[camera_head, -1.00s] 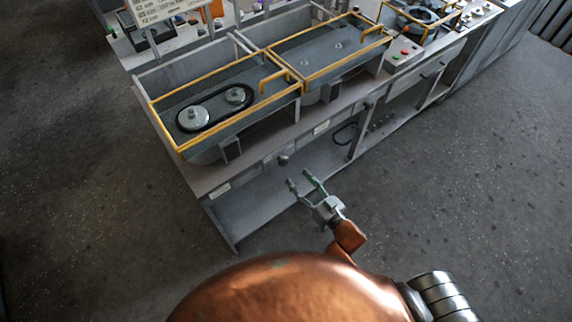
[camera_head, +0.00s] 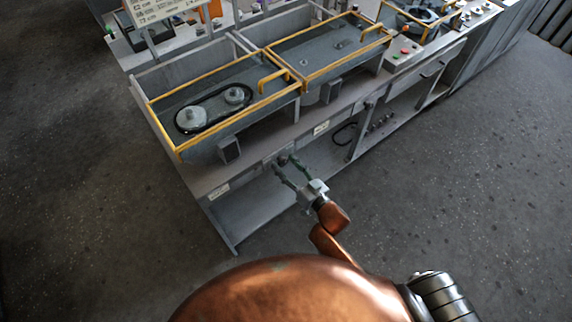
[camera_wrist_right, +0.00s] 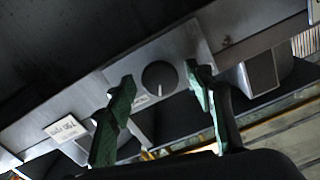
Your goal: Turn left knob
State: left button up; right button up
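The left knob (camera_wrist_right: 159,77) is a dark round knob with a pale line, on a metal plate on the bench front. In the head view the small dark knob (camera_head: 283,160) is partly hidden by the fingers. My right gripper (camera_head: 287,167) is open in front of the bench, its fingertips close to the knob. In the right wrist view the green-padded fingers of my right gripper (camera_wrist_right: 160,80) stand on either side of the knob, with gaps to it. My left gripper is out of view.
A yellow-rimmed tray (camera_head: 165,95) with a belt and two pulleys sits above the knob, beside a second yellow-rimmed tray (camera_head: 320,60). Another dark knob (camera_head: 368,105) is farther right on the bench front. A lower shelf (camera_head: 245,212) lies below. The floor in front is clear.

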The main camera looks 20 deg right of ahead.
jog(key=c, duration=1.1)
jog(key=n+p, duration=0.2)
jog(key=shift+r+n, duration=0.25)
jog(key=shift+n, duration=0.05)
jog(key=shift+f+n+p, duration=0.1)
jog(key=shift+n+p, duration=0.55)
jog(key=shift+n, duration=0.35)
jog(key=shift+f+n, duration=0.1)
jog(key=shift+n, duration=0.3)
jog(key=o, duration=1.2)
jog(key=shift+c, duration=0.2)
jog(key=v, duration=1.2)
